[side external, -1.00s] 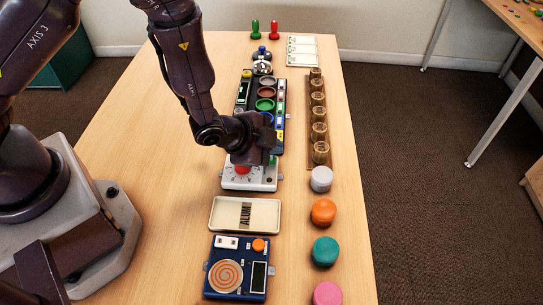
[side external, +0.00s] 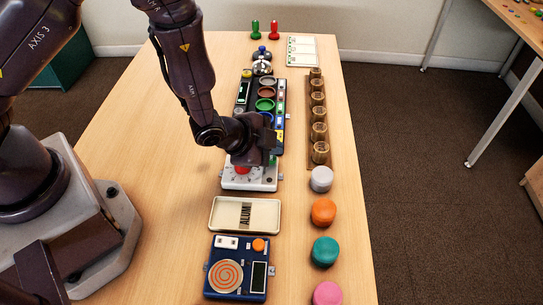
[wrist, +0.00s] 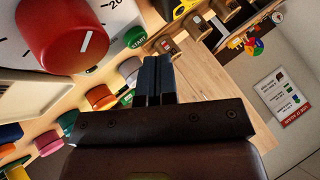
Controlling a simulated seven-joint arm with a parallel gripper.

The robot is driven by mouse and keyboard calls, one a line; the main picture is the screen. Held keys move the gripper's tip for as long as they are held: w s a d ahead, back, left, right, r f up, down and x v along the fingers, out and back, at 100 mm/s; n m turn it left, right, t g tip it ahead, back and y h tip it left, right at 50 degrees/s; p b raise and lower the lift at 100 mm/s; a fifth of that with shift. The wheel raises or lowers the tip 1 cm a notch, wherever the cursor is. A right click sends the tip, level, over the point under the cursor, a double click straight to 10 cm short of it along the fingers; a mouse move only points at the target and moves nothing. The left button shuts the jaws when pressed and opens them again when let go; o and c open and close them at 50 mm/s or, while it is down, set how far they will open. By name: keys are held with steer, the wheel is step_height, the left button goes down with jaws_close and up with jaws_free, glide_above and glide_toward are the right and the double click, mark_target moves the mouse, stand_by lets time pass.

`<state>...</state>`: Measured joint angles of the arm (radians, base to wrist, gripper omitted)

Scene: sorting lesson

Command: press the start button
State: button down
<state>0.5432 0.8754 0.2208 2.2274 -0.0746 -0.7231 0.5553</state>
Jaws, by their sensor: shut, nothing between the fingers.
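A white panel (side external: 238,184) with a red dial (side external: 242,169) lies mid-table in the side view, partly behind my gripper (side external: 268,161). In the wrist view the red dial (wrist: 62,36) has a white pointer line and a printed scale. A green button marked START (wrist: 135,37) sits beside the dial. My gripper (wrist: 154,62) is shut and empty, its dark fingertips together. The fingertips appear just below and right of the START button in the wrist view. I cannot tell whether they touch the panel. The side view does not show the fingertips clearly.
A cream tray (side external: 270,215) and a blue panel with an orange spiral (side external: 240,281) lie nearer the camera.

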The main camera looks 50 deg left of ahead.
mark_target(272, 161)
steer(key=shift+f, duration=0.35)
steer(key=shift+f, duration=0.45)
stand_by(0.5)
stand_by(0.4)
steer(key=shift+r, duration=0.85)
steer(key=shift+r, duration=2.55)
